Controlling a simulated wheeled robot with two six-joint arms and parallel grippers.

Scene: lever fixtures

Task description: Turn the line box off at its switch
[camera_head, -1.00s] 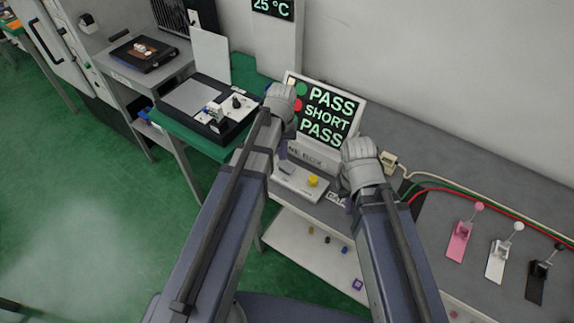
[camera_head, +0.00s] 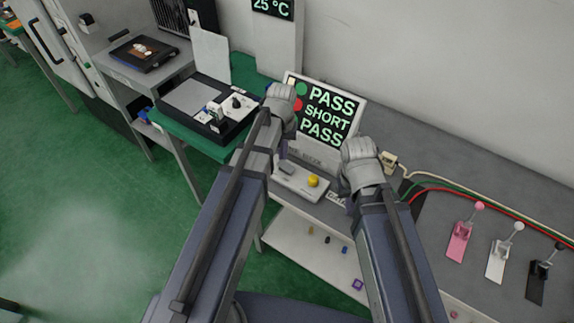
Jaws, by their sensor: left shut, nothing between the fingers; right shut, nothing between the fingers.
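The line box has a tilted screen (camera_head: 327,112) reading PASS, SHORT, PASS, with a green and a red round mark at its left. My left gripper (camera_head: 283,150) is shut and empty, just above that grey part, mostly hidden by my wrist. My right gripper (camera_head: 349,205) is shut and empty, right of the base, also largely hidden by my wrist. I cannot tell whether either touches anything.
Pink (camera_head: 460,242), white (camera_head: 496,261) and black (camera_head: 536,282) lever fixtures stand on the grey bench at right. Red, green and pale cables (camera_head: 470,189) run behind them. A black-framed fixture (camera_head: 208,105) sits on the green-topped table at left. A shelf below holds small parts.

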